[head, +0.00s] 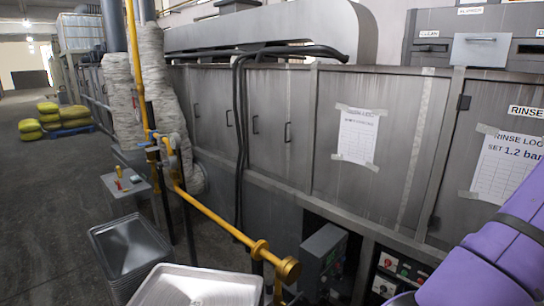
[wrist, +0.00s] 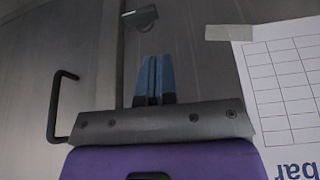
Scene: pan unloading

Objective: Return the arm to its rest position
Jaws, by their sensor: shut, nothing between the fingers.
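My gripper (wrist: 154,80) shows in the wrist view. Its two blue fingers are together with nothing between them. The fingers point toward a grey metal cabinet panel (wrist: 215,70), with a door handle (wrist: 58,105) to the left and a taped paper sheet (wrist: 285,85) to the right. I cannot tell how far the fingertips are from the panel. In the head view my purple arm (head: 480,265) fills the lower right corner, and the gripper is out of that picture.
A yellow pipe (head: 215,215) runs along the front of the grey cabinets (head: 285,130). Stacked metal trays (head: 130,245) and a pale tray (head: 195,287) stand at the lower left. A control box (head: 322,255) sits low by the cabinets.

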